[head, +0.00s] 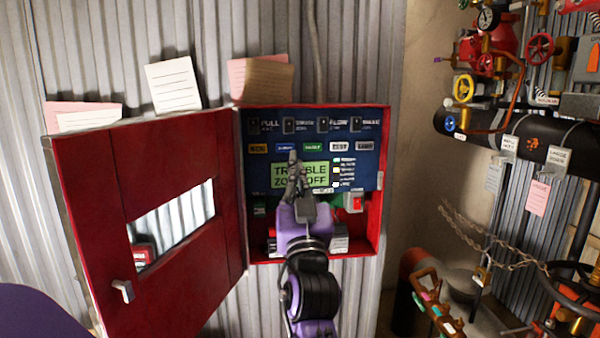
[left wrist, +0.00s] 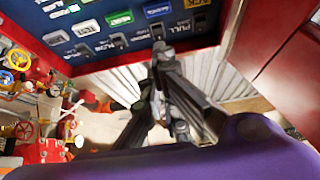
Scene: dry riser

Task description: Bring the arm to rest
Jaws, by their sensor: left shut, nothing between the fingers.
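My left gripper (head: 294,160) is in front of the open red alarm panel box, its arm coming up from below. Its fingers are shut and empty, and they cover part of the green display (head: 318,174), which reads "TROUBLE ZONE OFF" in part. In the left wrist view the closed fingers (left wrist: 162,52) point toward the blue panel face (left wrist: 120,22). I cannot tell whether the fingertips touch the panel. My right gripper is in neither view.
The red door (head: 90,190) stands open to the left of the box (head: 376,200), with a window and a handle (head: 122,290). Paper notes (head: 172,84) are above it. At right are a black pipe (head: 475,125), valve wheels (head: 540,46) and a hanging chain (head: 495,236).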

